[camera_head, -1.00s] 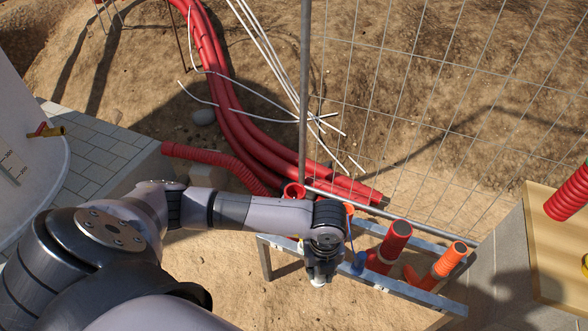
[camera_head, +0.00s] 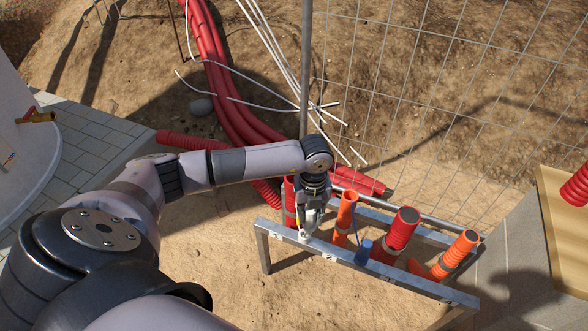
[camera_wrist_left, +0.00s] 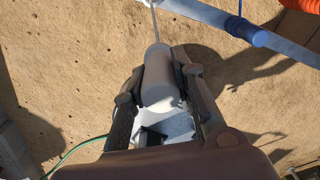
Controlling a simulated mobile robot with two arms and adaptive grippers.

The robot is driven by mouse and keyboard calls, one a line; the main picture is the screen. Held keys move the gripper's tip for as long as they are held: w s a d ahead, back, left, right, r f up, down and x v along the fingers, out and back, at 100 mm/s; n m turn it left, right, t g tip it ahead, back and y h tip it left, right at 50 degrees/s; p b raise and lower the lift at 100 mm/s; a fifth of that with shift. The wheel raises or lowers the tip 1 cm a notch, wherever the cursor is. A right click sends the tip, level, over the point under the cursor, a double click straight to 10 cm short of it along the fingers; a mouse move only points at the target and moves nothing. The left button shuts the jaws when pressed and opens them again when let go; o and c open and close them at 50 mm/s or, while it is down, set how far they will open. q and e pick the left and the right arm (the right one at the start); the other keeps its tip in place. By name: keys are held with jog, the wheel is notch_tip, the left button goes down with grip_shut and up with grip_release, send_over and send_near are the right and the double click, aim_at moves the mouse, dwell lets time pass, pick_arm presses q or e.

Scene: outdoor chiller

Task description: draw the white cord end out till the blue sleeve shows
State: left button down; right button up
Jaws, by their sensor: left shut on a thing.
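My left gripper (camera_head: 309,222) is shut on the white cord end, beside the near rail of the metal frame. In the left wrist view the white cord end (camera_wrist_left: 158,75) is a pale cylinder between the two fingers of the gripper (camera_wrist_left: 160,88). A thin pale cord (camera_wrist_left: 154,22) runs from its top out of the picture. I see no blue sleeve on the visible stretch of this cord. A separate blue cylinder (camera_head: 363,252) on a blue cord hangs by the frame; it also shows in the left wrist view (camera_wrist_left: 248,32). My right gripper is not in view.
The metal frame (camera_head: 400,280) holds several upright red and orange pipes, among them an orange one (camera_head: 345,215) and a red one (camera_head: 398,236). A wire fence (camera_head: 430,100) stands behind. Bare sand (camera_head: 330,300) lies in front.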

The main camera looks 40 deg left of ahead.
pick_arm(q)
jog(key=w+a+f+b, duration=0.2)
jog(key=w+a+b, duration=0.2)
jog(key=w, duration=0.1)
jog(key=shift+a+f, duration=0.25)
jog(key=shift+a, duration=0.05)
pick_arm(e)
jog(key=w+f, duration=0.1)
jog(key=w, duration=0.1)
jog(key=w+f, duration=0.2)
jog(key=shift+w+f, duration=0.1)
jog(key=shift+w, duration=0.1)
pick_arm(q)
jog(key=shift+r, duration=0.1)
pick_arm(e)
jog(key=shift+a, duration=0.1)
